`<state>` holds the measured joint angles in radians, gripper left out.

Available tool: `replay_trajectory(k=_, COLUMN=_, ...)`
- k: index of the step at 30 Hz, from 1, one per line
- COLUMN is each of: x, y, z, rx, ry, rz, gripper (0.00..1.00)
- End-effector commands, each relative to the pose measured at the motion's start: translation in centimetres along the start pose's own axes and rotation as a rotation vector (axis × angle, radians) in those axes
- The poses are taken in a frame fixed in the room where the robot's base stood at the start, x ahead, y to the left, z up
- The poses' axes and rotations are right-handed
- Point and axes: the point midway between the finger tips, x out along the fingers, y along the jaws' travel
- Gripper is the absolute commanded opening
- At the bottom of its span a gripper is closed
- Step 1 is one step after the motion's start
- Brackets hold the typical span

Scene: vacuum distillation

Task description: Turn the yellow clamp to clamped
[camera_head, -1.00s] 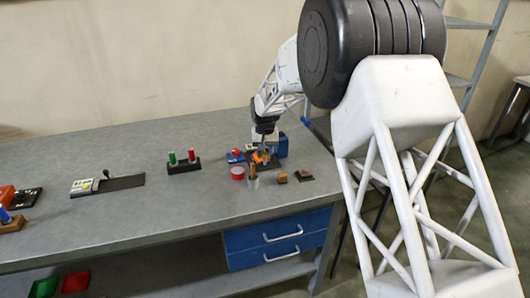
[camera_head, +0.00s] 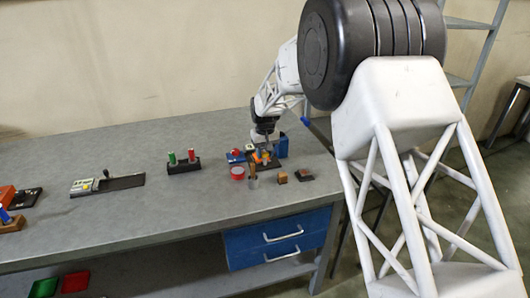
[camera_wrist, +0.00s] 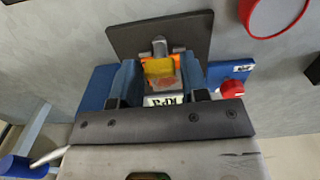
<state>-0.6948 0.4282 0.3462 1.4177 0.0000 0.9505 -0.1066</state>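The yellow clamp (camera_wrist: 159,68) lies between the fingers of my gripper (camera_wrist: 160,82) in the wrist view, with orange parts around it and a metal piece (camera_wrist: 160,46) just beyond. The fingers stand apart on either side of it, and a narrow strip of orange shows beside the right finger, so the gripper looks open around the clamp. A dark plate (camera_wrist: 150,34) lies behind it. In the head view my gripper (camera_head: 264,143) is low over the small orange-and-yellow clamp (camera_head: 264,158), partly hiding it. The exact finger contact is hard to see.
A blue block with a red knob (camera_wrist: 231,88) is beside the clamp. A red-rimmed round dish (camera_head: 237,173), a small cup (camera_head: 253,182), a wooden block (camera_head: 282,177) and a blue container (camera_head: 281,146) stand close by. A rack with green and red pieces (camera_head: 184,166) is further left.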

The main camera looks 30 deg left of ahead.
Motion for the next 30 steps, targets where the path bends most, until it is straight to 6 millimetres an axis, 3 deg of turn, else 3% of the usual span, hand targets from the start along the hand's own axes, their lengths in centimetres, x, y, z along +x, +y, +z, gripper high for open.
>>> replay_trajectory(k=3, x=0.0, y=0.0, z=0.0, rx=0.0, ry=0.0, rz=0.0, gripper=0.57)
replay_trajectory(k=16, x=-0.6, y=0.0, z=-0.1, rx=0.001, ry=0.002, rz=0.0, gripper=0.57)
replay_trajectory(k=30, x=-5.9, y=0.0, z=0.0, rx=0.001, ry=0.002, rz=0.0, gripper=0.57)
